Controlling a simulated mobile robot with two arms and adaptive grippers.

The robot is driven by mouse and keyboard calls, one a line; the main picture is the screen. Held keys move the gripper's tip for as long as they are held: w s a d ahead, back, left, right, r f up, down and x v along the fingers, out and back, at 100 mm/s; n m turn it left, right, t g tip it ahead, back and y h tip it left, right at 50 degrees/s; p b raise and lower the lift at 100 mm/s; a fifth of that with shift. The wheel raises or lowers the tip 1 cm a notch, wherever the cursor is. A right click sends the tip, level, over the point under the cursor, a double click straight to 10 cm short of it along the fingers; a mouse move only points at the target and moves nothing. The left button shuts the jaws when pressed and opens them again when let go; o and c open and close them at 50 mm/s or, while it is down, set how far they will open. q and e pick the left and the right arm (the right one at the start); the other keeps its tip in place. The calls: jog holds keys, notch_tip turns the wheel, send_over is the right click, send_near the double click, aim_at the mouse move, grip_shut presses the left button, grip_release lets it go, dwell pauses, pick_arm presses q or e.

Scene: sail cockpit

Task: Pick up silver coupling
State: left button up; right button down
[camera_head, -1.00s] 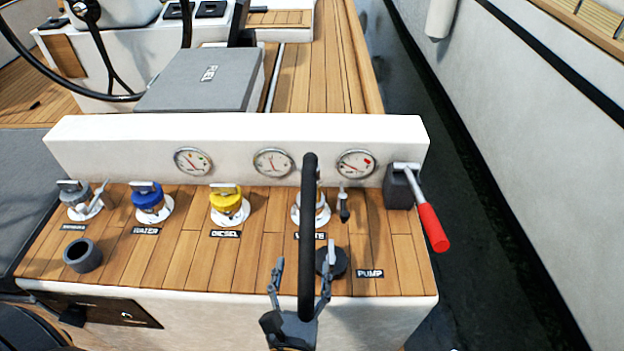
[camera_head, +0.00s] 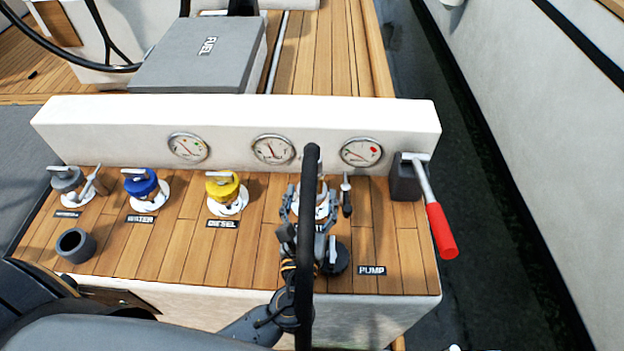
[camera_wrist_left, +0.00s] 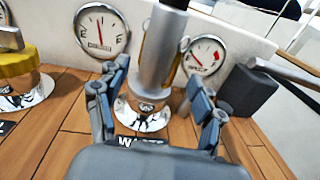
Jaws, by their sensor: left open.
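In the left wrist view the fingers (camera_wrist_left: 153,85) stand left and right of the coupling's lower part, with gaps visible. I cannot tell whether the coupling is joined to the fitting. My right gripper is not in view.
Yellow (camera_head: 222,187), blue (camera_head: 141,183) and grey (camera_head: 67,180) caps sit left on the wooden deck. A red-handled lever (camera_head: 440,230) stands right, a black cap (camera_head: 337,257) near the gripper. A white wall with gauges (camera_head: 272,149) rises behind.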

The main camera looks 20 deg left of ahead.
aim_at(311, 187)
pick_arm(q)
jog(key=w, duration=0.1)
jog(key=w+a, duration=0.1)
jog(key=w, duration=0.3)
jog(key=shift+w+a+f+p, duration=0.1)
jog(key=shift+a+p, duration=0.15)
jog(key=shift+p, duration=0.1)
grip_shut()
